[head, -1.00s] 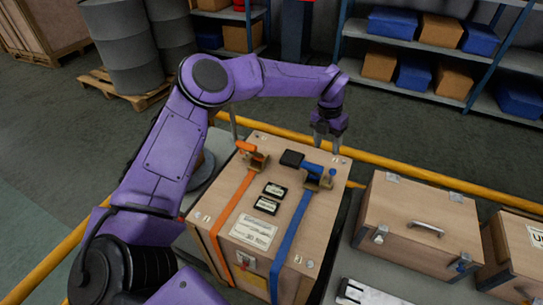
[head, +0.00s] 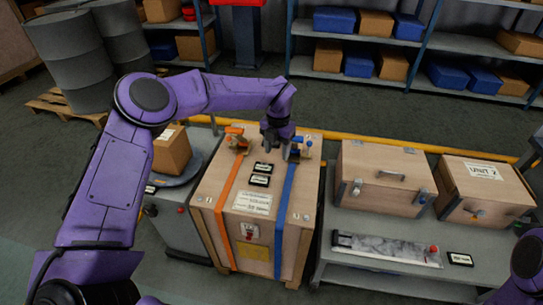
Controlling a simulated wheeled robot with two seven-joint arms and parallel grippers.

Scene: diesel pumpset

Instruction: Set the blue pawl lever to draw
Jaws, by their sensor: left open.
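The blue pawl lever (head: 307,141) is part of the ratchet on the blue strap (head: 285,205), on top of a wooden crate (head: 212,185). My left gripper (head: 278,151) is open and reaches down over the crate top, at the left side of the blue ratchet. It covers the area where the lever's black grip lies, so I cannot tell the lever's exact angle or whether the fingers touch it. Only a purple part of my right arm shows at the lower right; its gripper is out of view.
An orange ratchet (head: 238,139) on an orange strap (head: 228,200) sits left of my gripper. Two small black-framed plates (head: 260,180) lie between the straps. Wooden boxes (head: 375,180) stand on a grey bench to the right. A yellow rail (head: 430,147) runs behind.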

